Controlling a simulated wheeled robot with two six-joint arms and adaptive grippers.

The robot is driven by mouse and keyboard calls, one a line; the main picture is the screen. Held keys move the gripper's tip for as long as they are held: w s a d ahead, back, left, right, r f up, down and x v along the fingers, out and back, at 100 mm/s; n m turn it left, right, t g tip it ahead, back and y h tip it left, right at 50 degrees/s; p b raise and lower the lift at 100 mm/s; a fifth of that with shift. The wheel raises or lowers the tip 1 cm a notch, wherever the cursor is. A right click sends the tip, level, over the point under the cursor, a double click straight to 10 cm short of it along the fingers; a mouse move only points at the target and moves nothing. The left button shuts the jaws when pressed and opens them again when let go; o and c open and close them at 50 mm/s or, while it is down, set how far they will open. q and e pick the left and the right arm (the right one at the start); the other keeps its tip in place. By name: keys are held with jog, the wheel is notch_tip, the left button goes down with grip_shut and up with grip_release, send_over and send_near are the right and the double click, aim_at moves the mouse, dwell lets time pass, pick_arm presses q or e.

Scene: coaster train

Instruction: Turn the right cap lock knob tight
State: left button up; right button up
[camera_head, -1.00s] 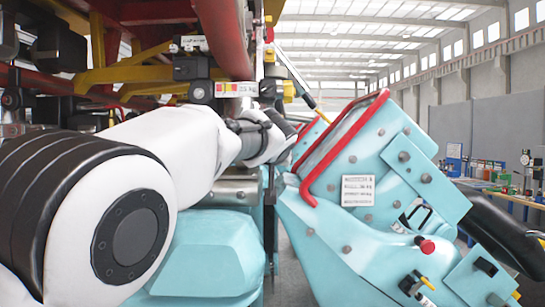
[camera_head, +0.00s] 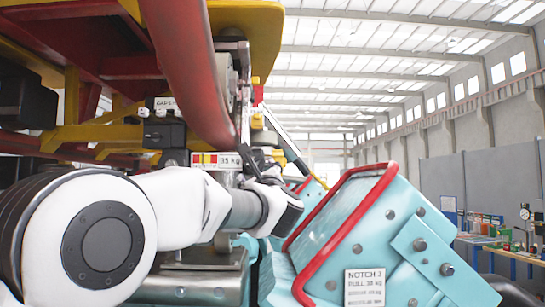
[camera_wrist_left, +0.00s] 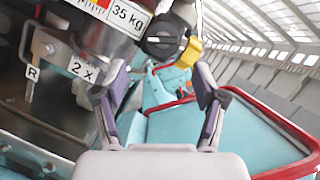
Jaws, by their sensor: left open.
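A black round knob (camera_wrist_left: 163,38) with a yellow tab (camera_wrist_left: 190,53) shows in the left wrist view, just right of the 35 kg label (camera_wrist_left: 118,14). My left gripper (camera_wrist_left: 160,88) is open, with one finger on each side of the picture below the knob. Nothing is held between the fingers, and the knob lies beyond their tips. In the head view my left arm reaches in from the left, and the left gripper (camera_head: 266,168) sits beside the 35 kg label (camera_head: 228,161); its fingers are hard to make out there. My right gripper is not in view.
A red tube (camera_head: 190,65) and yellow frame (camera_head: 250,35) hang above my left arm. Teal car bodies with a red rim (camera_head: 345,215) stand close on the right. In the wrist view, an R tag (camera_wrist_left: 32,74) and a 2 x tag (camera_wrist_left: 84,68) are at left.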

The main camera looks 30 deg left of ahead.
aim_at(254, 160)
pick_arm(q)
jog(key=p+x, duration=0.5)
jog(key=x, duration=0.2)
jog(key=shift+r, duration=0.2)
jog(key=shift+s+d+r, duration=0.15)
jog(key=shift+c, duration=0.7)
jog(key=shift+d, duration=0.1)
jog(key=c, duration=1)
